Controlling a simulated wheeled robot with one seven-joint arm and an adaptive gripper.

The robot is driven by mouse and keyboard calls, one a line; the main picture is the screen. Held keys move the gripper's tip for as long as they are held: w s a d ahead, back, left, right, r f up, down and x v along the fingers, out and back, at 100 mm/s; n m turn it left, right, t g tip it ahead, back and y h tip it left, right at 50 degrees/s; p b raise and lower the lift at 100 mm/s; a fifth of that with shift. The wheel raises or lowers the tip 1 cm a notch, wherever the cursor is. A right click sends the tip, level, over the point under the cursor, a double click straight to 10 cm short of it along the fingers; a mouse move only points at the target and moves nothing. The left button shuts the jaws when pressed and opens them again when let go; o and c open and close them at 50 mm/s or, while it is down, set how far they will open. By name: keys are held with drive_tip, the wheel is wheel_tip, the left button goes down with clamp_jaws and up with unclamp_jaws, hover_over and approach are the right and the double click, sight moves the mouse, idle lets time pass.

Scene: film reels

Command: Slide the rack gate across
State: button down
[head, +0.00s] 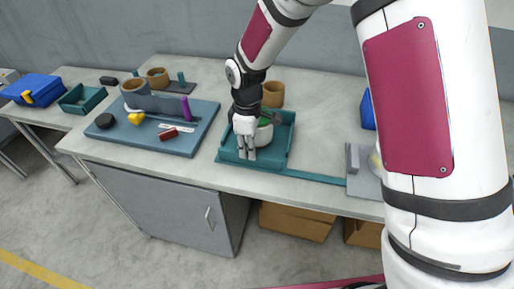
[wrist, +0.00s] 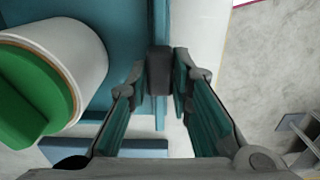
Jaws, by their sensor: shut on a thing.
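The teal rack (head: 288,137) is a low open tray near the front edge of the bench. A long teal strip (head: 310,177) runs right from the rack along the bench front. My gripper (head: 247,153) points down at the rack's front side. In the wrist view, my fingers (wrist: 161,78) are closed on a dark grey block (wrist: 159,70), seemingly the gate's handle, beside a teal strip. The gate's own outline is mostly hidden.
A blue board (head: 190,140) with a purple cylinder, a red block and other small things lies to the left. Brown cylinders (head: 273,94) stand behind. A grey fixture (head: 355,172) is at the strip's right end, partly behind my arm.

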drive_tip(key=shift+w+a, duration=0.1)
drive_tip(key=shift+a, duration=0.15)
drive_tip(key=c, duration=1.4)
unclamp_jaws()
drive_tip(key=shift+c, duration=0.2)
drive_tip(key=shift+r, duration=0.25)
wheel_tip(320, 180, up, 12)
drive_tip(key=shift+f, duration=0.25)
